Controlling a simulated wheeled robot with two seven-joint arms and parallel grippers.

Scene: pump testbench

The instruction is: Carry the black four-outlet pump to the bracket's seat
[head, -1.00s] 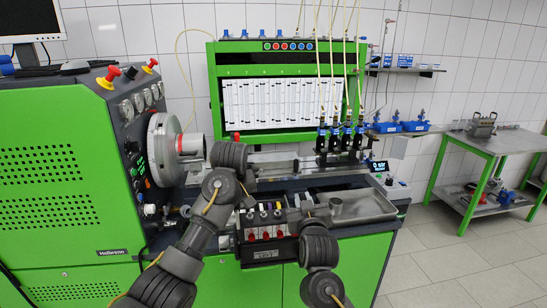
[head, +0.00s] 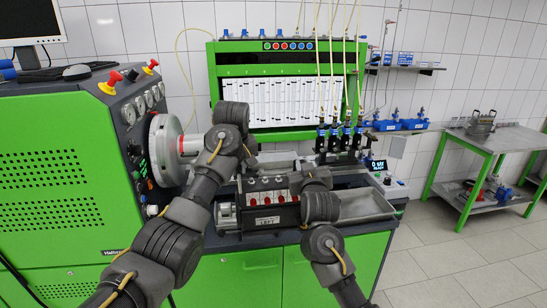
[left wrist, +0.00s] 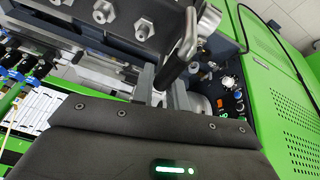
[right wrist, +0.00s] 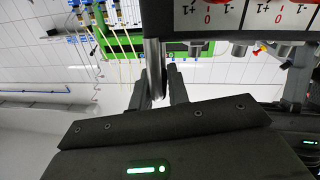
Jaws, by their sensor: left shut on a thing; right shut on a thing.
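The black four-outlet pump (head: 272,212) is held between my two arms above the front tray of the bench, with red-and-white scales on its near face. Its metal outlets show at the top of the left wrist view (left wrist: 118,20), and its scale face shows in the right wrist view (right wrist: 250,16). My left gripper (left wrist: 163,98) is shut on the pump, at a dark rod-like part of one end. The bracket's seat is not clearly visible behind my arms and the pump.
The drive flange (head: 166,150) on the green cabinet (head: 60,190) stands close to the left of my left arm. Several injectors with hoses (head: 340,138) stand at the back right of the bench. A metal tray (head: 368,206) lies to the right of the pump.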

